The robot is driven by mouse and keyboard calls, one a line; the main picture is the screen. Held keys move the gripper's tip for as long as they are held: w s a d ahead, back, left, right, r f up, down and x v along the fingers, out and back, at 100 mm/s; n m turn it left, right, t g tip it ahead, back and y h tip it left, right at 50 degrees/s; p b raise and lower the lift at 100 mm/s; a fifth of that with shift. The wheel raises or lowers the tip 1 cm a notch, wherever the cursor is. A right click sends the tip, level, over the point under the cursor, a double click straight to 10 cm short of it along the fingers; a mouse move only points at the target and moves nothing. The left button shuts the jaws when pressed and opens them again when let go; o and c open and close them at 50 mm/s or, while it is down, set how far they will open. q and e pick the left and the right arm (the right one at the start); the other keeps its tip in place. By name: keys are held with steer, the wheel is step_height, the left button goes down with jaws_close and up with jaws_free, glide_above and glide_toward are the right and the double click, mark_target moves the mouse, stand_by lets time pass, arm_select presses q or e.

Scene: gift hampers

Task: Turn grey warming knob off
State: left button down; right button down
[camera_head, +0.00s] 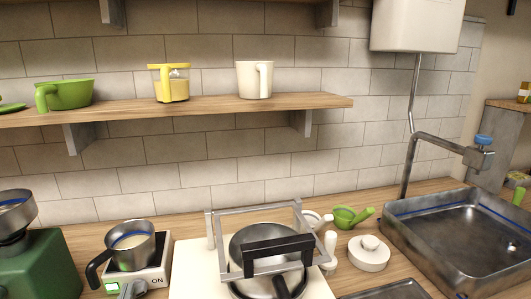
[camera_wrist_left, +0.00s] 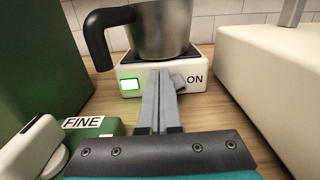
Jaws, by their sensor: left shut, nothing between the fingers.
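The white warmer (camera_head: 163,270) stands on the counter at the lower left, with the word ON at the right of its front and a lit green display at the left. It also shows in the wrist view (camera_wrist_left: 128,72). The grey knob (camera_wrist_left: 179,81) is on its front between display and ON, partly hidden behind my fingers. My left gripper (camera_wrist_left: 160,74) is shut and empty, its fingertips at the warmer's front just left of the knob; I cannot tell whether they touch. A steel jug with a black handle (camera_head: 134,248) sits on the warmer. My right gripper is out of view.
A green machine (camera_head: 45,262) stands close left of the warmer, and a cream block (camera_head: 190,262) close right. A FINE-labelled green part (camera_wrist_left: 92,127) lies near my gripper. A metal frame surrounds a pan (camera_head: 240,246). The sink (camera_head: 400,230) is far right.

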arm_select(q)
steer(key=shift+a, duration=0.15)
stand_by(0.5)
steer(key=shift+s+a+r+p, duration=0.1)
steer(key=shift+a+r+p, duration=0.05)
steer(key=shift+r+p, duration=0.2)
steer(key=b+v, duration=0.1)
steer(key=v, duration=0.5)
steer(key=shift+f, duration=0.1)
